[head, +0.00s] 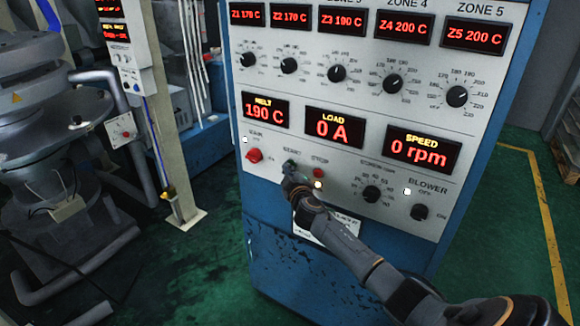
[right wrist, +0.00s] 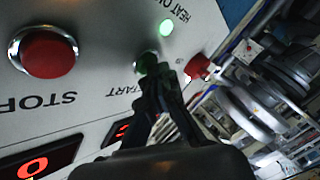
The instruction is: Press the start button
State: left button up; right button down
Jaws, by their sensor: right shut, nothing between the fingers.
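The green start button (head: 289,163) is on the lower left of the control panel, between the red main switch and the red stop button. It also shows in the right wrist view (right wrist: 147,60), partly hidden by my fingertips. My right gripper (head: 289,180) is shut and empty, its tips right at the start button. In the right wrist view the closed fingertips (right wrist: 152,78) overlap the button's edge; I cannot tell whether they touch it. The load display (head: 335,127) reads 0 A and the speed display (head: 422,150) reads 0 rpm. My left gripper is out of view.
The red stop button (head: 318,173) sits close to the right of start. The red main switch (head: 254,155) is to its left. A lit heat lamp (right wrist: 166,28) is nearby. The speed knob (head: 372,193) and blower knob (head: 419,211) are farther right.

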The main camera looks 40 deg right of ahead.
jog(key=shift+s+a, duration=0.35)
jog(key=shift+a, duration=0.35)
jog(key=shift+s+a+p, duration=0.15)
jog(key=shift+s+a, duration=0.15)
jog(key=shift+a, duration=0.45)
jog(key=shift+s+a+p, duration=0.15)
jog(key=shift+s+a, duration=0.2)
jog(key=shift+a, duration=0.45)
jog(key=shift+s+a+p, duration=0.15)
jog(key=shift+s+a, duration=0.15)
jog(key=shift+a, duration=0.45)
